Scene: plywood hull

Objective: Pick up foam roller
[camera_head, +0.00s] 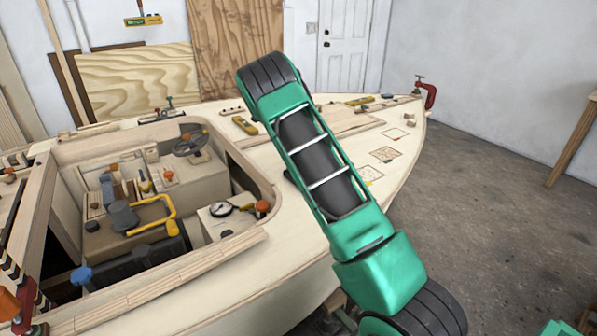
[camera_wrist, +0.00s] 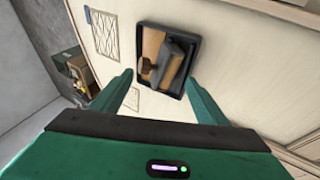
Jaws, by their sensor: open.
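In the wrist view, a black tray (camera_wrist: 139,60) lies on the pale plywood deck, beyond my fingertips. Inside it are a dark grey rounded piece (camera_wrist: 178,46), which may be the foam roller, and tan or wooden pieces (camera_wrist: 152,44). I cannot tell clearly which piece is the roller. My gripper (camera_wrist: 160,78) is open and empty, its two green fingers spread on either side of the tray's near part in the picture. No contact with the tray shows. In the head view, my arm hides the gripper and most or all of the tray.
The plywood hull (camera_head: 290,235) has an open cockpit on the left with a steering wheel (camera_head: 190,143) and a yellow-framed tool (camera_head: 158,215). A yellow tool (camera_head: 245,125) lies on the deck. A red clamp (camera_head: 427,92) grips the bow. Concrete floor (camera_head: 480,190) on the right is mostly clear.

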